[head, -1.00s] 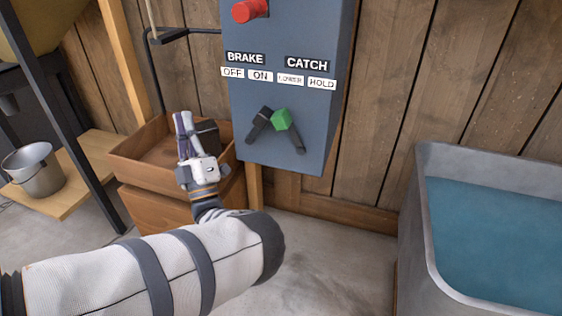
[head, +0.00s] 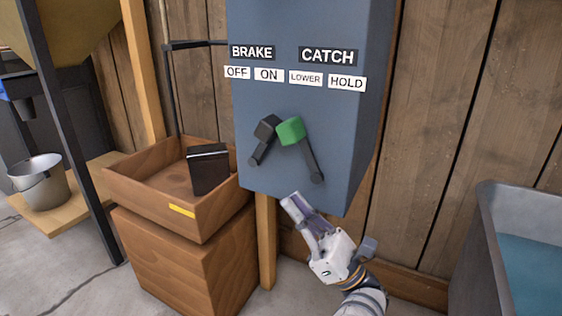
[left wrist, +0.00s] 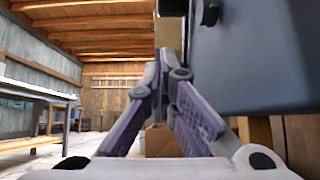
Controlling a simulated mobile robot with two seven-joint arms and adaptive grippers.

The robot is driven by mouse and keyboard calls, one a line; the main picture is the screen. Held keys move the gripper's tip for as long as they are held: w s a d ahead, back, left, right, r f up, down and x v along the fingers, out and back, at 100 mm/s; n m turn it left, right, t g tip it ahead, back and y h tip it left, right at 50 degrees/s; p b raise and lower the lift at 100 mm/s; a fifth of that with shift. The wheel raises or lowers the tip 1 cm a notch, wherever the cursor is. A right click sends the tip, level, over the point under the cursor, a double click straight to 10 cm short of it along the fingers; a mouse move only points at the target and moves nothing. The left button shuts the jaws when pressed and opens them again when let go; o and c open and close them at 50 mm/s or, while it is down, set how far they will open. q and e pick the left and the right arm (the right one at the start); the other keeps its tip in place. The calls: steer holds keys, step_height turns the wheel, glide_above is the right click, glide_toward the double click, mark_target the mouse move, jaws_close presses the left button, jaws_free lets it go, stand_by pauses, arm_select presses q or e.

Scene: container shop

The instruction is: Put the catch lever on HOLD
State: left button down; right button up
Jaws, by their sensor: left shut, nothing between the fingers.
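The blue-grey control box (head: 340,120) hangs on the wooden wall. The catch lever (head: 306,155) has a green hub and a dark handle slanting down to the right. The brake lever (head: 261,145) has a black hub and a handle slanting down to the left. The HOLD label (head: 347,83) is upper right of the levers, beside the LOWER label (head: 306,78). My left gripper (head: 290,200) is shut and empty, apart from the catch lever and below it. In the left wrist view its fingertips (left wrist: 165,62) meet beside the box (left wrist: 260,60). My right gripper is not in view.
A wooden tray (head: 150,198) with a black block (head: 208,168) stands on a wooden cabinet left of the box. A metal bucket (head: 40,182) is farther left. A grey tub of blue liquid (head: 490,240) stands at the right. The wall right of the box is clear.

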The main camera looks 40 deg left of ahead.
mark_target(265, 144)
arm_select(q)
steer(key=p+x, duration=0.2)
steer(key=x, duration=0.3)
steer(key=p+x, duration=0.3)
steer(key=x, duration=0.3)
steer(key=shift+d+r, duration=0.2)
steer(key=d, duration=0.1)
steer(key=w+d, duration=0.1)
steer(key=d, duration=0.1)
steer(key=shift+w+d+r+t+b, duration=0.1)
steer(key=shift+d+r+t+b, duration=0.05)
steer(key=shift+d+t+b, duration=0.15)
steer(key=shift+d+r, duration=0.1)
steer(key=shift+d, duration=0.05)
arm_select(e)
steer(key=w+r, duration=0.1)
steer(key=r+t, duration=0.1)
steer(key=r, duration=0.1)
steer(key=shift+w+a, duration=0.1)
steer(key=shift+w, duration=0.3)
